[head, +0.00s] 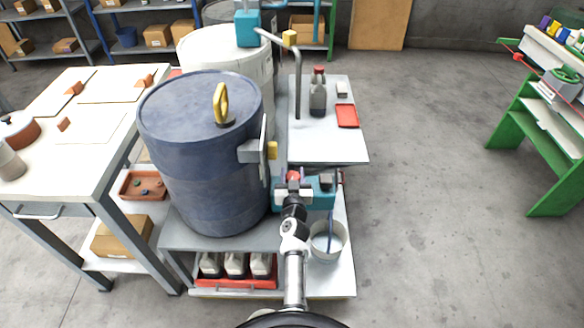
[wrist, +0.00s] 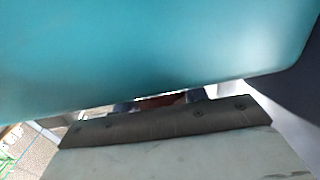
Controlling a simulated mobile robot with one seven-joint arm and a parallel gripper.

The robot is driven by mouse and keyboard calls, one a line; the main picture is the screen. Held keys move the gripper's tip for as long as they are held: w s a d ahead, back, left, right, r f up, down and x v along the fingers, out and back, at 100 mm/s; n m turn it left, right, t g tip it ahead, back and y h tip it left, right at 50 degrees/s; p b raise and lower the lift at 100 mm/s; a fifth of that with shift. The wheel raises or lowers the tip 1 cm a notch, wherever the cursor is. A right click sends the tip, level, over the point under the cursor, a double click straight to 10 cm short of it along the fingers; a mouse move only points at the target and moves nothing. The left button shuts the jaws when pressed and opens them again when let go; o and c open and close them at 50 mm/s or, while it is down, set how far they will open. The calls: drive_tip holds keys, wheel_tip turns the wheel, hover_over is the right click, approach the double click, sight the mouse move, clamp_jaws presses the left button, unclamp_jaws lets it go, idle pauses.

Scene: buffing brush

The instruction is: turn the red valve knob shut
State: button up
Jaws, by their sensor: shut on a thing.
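The red valve knob (head: 293,176) shows as a small red spot on the teal valve body (head: 322,190), beside the blue drum (head: 200,150). My gripper (head: 293,188) is at the knob and hides part of it. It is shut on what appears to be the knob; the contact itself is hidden. In the wrist view, the teal body (wrist: 130,50) fills the upper part, close to the camera. A dark bolted strip (wrist: 165,122) lies across below it, with a thin reddish sliver (wrist: 176,99) in the gap. The knob's turn angle cannot be seen.
A white bucket (head: 327,251) stands below right of the valve. A bent pipe (head: 298,85), a dark bottle (head: 318,95) and a red tray (head: 347,116) are behind. A workbench (head: 88,112) is left. Open floor (head: 430,200) lies right, before a green stand (head: 545,140).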

drive_tip(key=shift+w+d+r+m+h+p, duration=0.1)
drive_tip(key=shift+r+m+h+p, duration=0.35)
drive_tip(key=shift+p, duration=1.35)
drive_tip(key=shift+r+m+h+p, duration=0.1)
drive_tip(key=shift+m+h+p, duration=0.65)
drive_tip(key=shift+p, duration=1)
drive_tip(key=h+p, duration=0.2)
drive_tip(key=p, duration=0.1)
drive_tip(key=shift+d+f+m+g+h, duration=0.1)
drive_tip(key=shift+f+m+g+h, duration=0.2)
drive_tip(key=shift+m, duration=0.1)
drive_tip(key=shift+d+f+m+h+p, duration=0.1)
drive_tip(key=shift+f+m+h+p, duration=0.25)
drive_tip(key=shift+p, duration=0.2)
drive_tip(key=o, duration=1)
drive_tip(key=shift+r, duration=0.1)
drive_tip(key=shift+c, duration=0.2)
drive_tip(key=shift+s, duration=0.2)
drive_tip(key=v, duration=1.3)
drive_tip(key=shift+s+a, duration=0.25)
drive_tip(key=shift+s, duration=0.05)
drive_tip(key=shift+r, duration=0.1)
